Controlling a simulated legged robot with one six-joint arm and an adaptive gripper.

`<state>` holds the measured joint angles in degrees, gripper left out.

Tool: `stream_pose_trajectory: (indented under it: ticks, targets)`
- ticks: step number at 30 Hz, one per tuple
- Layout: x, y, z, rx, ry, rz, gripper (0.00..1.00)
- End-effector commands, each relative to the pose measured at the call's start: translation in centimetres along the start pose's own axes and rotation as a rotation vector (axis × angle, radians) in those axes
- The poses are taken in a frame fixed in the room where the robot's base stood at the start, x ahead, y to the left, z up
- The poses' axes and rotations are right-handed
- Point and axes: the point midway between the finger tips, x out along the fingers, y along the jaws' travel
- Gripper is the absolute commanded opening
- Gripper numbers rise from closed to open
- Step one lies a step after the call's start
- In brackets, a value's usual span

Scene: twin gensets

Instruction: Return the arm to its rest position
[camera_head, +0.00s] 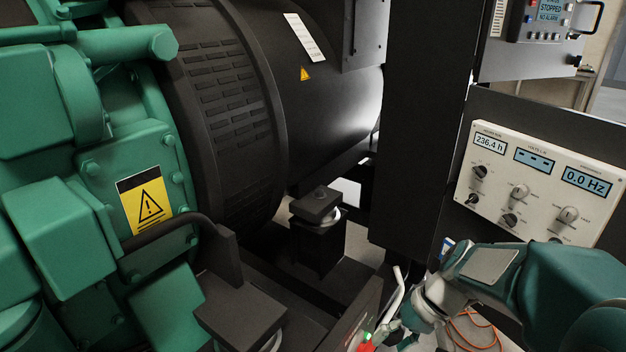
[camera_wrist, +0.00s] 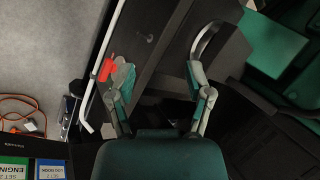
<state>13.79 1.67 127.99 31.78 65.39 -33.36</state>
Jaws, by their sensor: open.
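My arm (camera_head: 545,285), teal and white, reaches in from the lower right of the head view. My gripper (camera_wrist: 158,78) is open in the wrist view, with its two fingers wide apart and nothing seen between them. A small red part (camera_wrist: 107,70) shows beside the left finger; I cannot tell whether they touch. A red part also shows at the bottom edge of the head view (camera_head: 366,346), close to the gripper end. The gripper is low, near the dark base frame of the genset (camera_head: 360,318). Its fingertips are hard to make out in the head view.
The green engine (camera_head: 60,215) and black generator housing (camera_head: 325,95) fill the left and centre. A control panel (camera_head: 535,185) reading 0.0 Hz stands above my arm. A white bar (camera_wrist: 101,60) runs beside the frame. An orange cord (camera_wrist: 18,112) lies on the floor.

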Motion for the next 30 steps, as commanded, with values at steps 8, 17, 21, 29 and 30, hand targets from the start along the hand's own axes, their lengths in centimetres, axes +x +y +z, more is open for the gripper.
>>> stream_pose_trajectory:
  ticks: [8,17,21,29,30]
  targets:
    - [-3.5,-2.4,4.2,-0.044,0.139,0.249,0.66]
    - [-6.9,-3.7,8.3,-0.08,0.371,0.454,0.66]
    - [-8.1,-4.0,9.6,-0.091,0.473,0.507,0.66]
    - [-8.7,-4.1,10.2,-0.094,0.528,0.533,0.66]
    - [-8.7,-4.1,10.2,-0.094,0.528,0.533,0.66]
